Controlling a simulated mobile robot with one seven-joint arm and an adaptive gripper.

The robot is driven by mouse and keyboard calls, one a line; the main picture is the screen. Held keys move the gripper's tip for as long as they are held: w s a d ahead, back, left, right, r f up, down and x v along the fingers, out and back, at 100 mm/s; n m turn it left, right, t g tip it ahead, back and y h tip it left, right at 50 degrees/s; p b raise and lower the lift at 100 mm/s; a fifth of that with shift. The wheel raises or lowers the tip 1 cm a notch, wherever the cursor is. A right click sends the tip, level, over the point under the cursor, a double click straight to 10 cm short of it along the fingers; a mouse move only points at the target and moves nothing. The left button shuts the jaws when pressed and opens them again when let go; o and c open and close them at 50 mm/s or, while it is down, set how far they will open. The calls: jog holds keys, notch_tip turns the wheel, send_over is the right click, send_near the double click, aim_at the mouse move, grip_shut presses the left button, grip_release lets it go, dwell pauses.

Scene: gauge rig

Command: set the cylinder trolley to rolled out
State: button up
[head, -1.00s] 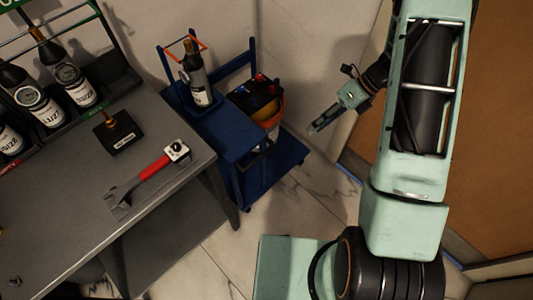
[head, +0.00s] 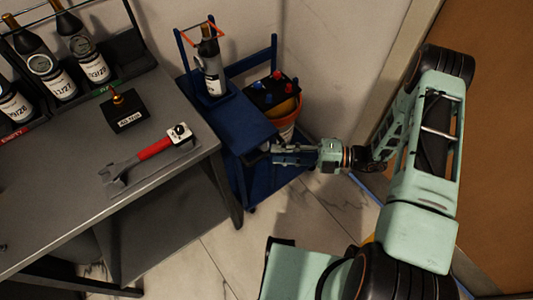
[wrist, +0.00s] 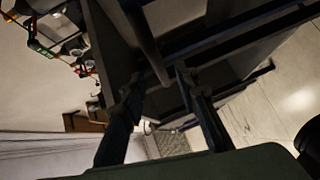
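The blue cylinder trolley (head: 243,122) stands on the floor beside the right end of the workbench. A dark bottle-shaped cylinder (head: 212,78) stands upright on it at the back left, with an orange strap near its neck. My gripper (head: 272,154) is at the trolley's near right side, level with a dark handle-like part. In the wrist view my gripper's two fingers (wrist: 158,82) are apart, with a dark bar (wrist: 147,38) reaching down between their tips. Whether the fingers touch the bar I cannot tell. The trolley's wheels are mostly hidden.
The grey workbench (head: 60,215) fills the left, with a red-handled wrench (head: 150,153), a black box (head: 125,112) and a rack of bottles. A bucket (head: 287,117) with a black, knobbed top stands behind the trolley. Marble floor (head: 315,215) is clear in front; a brown panel is at right.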

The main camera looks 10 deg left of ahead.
aim_at(266, 154)
jog(key=shift+s+a+f, duration=0.1)
jog(key=shift+a+f, duration=0.1)
jog(key=shift+a, duration=1)
jog(key=shift+s+a+f, duration=0.1)
jog(key=shift+a+f, duration=0.05)
jog(key=shift+a, duration=1)
grip_shut()
